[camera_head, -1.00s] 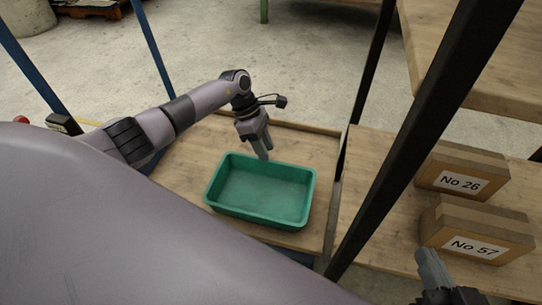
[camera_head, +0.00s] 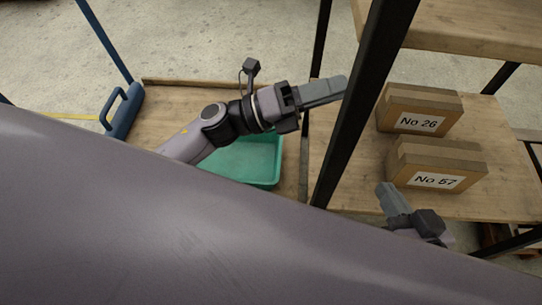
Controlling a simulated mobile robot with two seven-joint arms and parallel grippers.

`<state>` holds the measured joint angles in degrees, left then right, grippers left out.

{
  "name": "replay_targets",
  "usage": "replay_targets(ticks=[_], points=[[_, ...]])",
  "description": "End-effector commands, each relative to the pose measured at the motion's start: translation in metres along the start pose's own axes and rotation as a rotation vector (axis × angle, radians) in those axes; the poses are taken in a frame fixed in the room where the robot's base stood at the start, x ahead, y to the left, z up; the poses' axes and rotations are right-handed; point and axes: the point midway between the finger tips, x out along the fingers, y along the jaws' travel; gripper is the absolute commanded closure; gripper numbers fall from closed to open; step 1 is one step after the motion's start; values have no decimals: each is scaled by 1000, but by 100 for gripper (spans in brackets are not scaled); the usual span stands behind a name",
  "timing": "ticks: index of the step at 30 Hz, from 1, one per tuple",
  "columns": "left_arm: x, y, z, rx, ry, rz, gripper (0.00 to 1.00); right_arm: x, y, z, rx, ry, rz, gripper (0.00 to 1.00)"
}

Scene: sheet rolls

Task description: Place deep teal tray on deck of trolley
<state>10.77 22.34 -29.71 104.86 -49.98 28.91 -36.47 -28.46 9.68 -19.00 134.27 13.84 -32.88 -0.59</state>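The deep teal tray (camera_head: 262,162) rests on the wooden deck (camera_head: 180,95) of the blue-framed trolley. My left forearm covers its left and near parts; it looks empty where visible. My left gripper (camera_head: 345,88) is above and right of the tray, apart from it, pointing right beside a black shelf post. It holds nothing visible; its fingers overlap from this angle, so the gap is unclear. My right gripper (camera_head: 383,187) is at the lower right, in front of the shelf boxes. Nothing shows in it, and its opening is unclear.
A black shelf post (camera_head: 362,100) stands between trolley and shelf. Cartons No 26 (camera_head: 420,105) and No 57 (camera_head: 435,160) sit on the wooden shelf board (camera_head: 355,160). The blue trolley handle (camera_head: 122,112) rises at the left. The far deck is clear.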

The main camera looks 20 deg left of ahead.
Motion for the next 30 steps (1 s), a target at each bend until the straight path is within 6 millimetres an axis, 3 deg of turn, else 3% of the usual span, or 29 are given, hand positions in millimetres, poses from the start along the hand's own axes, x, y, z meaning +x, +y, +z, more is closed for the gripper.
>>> replay_targets(ticks=[1,3,8,12,15,21,30], points=[[-4,-13,3,-166,-110,-20,65,0,0,0,0,1,0,100],[-15,-20,12,-416,-263,-32,65,0,0,0,0,1,0,100],[-54,-1,13,-1019,-583,-7,65,0,0,0,0,1,0,100],[-90,22,-15,-1528,-815,39,65,0,0,-1,0,2,0,100],[-108,31,-43,-1818,-931,77,65,0,0,-1,0,2,0,100],[-123,32,-79,-2132,-1039,129,65,0,0,-1,0,2,1,100],[-124,32,-83,-2169,-1050,139,65,0,0,0,0,2,1,100]])
